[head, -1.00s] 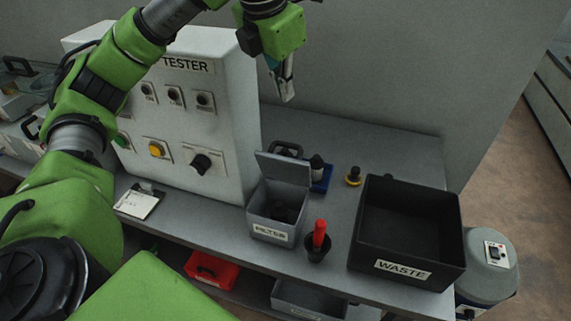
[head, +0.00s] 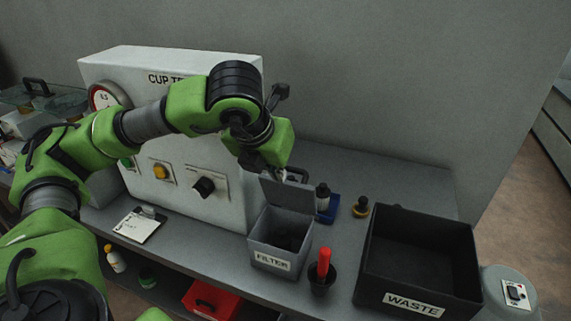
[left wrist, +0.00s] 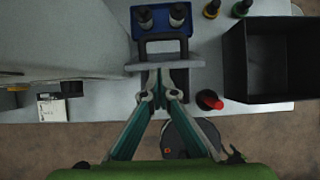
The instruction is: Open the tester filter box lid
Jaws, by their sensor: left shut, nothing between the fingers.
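The grey filter box (head: 280,248) stands on the bench with its "FILTER" label facing the front, and its dark inside shows. Its lid (head: 287,194) stands raised at the back edge of the box. In the left wrist view the lid (left wrist: 190,64) appears as a narrow grey bar. My left gripper (left wrist: 160,92) is shut and empty, with its fingertips at or very near the lid; I cannot tell if they touch. In the head view the fingertips are mostly hidden by the wrist and lid. My right gripper is not in view.
The tester cabinet (head: 215,165) stands left of the box. A red-handled tool in a black cup (head: 322,285) stands just right of it, beside the black waste bin (head: 410,299). Behind are a blue holder (head: 330,214) with dark bottles and a black handle (left wrist: 148,47).

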